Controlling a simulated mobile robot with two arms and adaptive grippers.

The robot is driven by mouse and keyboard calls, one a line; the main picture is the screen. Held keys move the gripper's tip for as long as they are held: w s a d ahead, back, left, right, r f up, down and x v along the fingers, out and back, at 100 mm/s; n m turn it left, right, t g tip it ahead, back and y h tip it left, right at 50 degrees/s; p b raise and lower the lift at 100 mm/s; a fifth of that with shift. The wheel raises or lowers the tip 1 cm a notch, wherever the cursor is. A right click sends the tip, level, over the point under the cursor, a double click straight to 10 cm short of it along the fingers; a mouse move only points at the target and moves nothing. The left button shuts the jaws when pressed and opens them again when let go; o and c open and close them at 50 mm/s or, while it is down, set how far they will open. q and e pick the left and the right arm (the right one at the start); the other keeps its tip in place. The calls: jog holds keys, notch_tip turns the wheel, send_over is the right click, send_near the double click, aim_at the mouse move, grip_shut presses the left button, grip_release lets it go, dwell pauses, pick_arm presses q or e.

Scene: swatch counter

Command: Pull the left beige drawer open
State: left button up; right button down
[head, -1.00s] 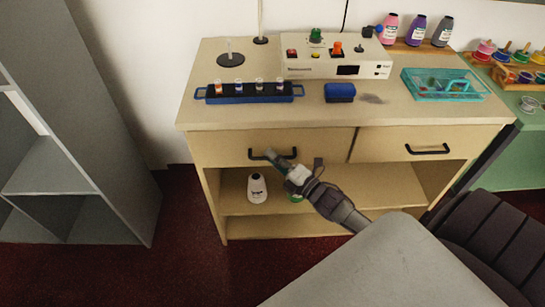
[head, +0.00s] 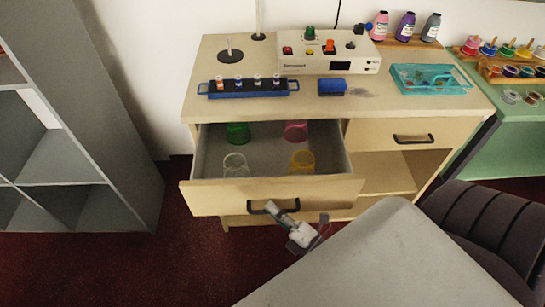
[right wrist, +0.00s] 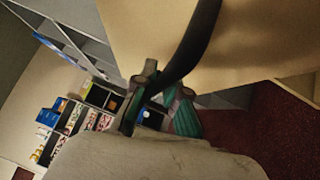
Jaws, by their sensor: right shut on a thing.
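The left beige drawer (head: 230,197) is pulled far out of the cabinet in the head view. Inside it stand a green cup (head: 238,132), a pink cup (head: 296,131), a clear cup (head: 235,165) and a yellow cup (head: 301,161). My right gripper (head: 276,210) is shut on the drawer's black handle (head: 316,212). In the right wrist view the fingertips (right wrist: 160,105) are at the dark handle bar (right wrist: 192,40), below the beige drawer front (right wrist: 145,35). My left gripper is not in view.
The right drawer (head: 412,133) is shut. The cabinet top (head: 300,109) holds a blue tube rack (head: 248,91), a white device (head: 330,60), a blue block (head: 332,87) and a teal tray (head: 428,80). A grey shelf (head: 80,130) stands left, a dark chair (head: 480,225) right.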

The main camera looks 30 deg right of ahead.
jog(key=s+a+p, duration=0.1)
jog(key=s+a, duration=0.4)
jog(key=s, duration=0.4)
jog(key=shift+a, duration=0.25)
jog(key=c, duration=1.2)
grip_release()
jog(key=shift+w, duration=0.1)
jog(key=v, duration=1.2)
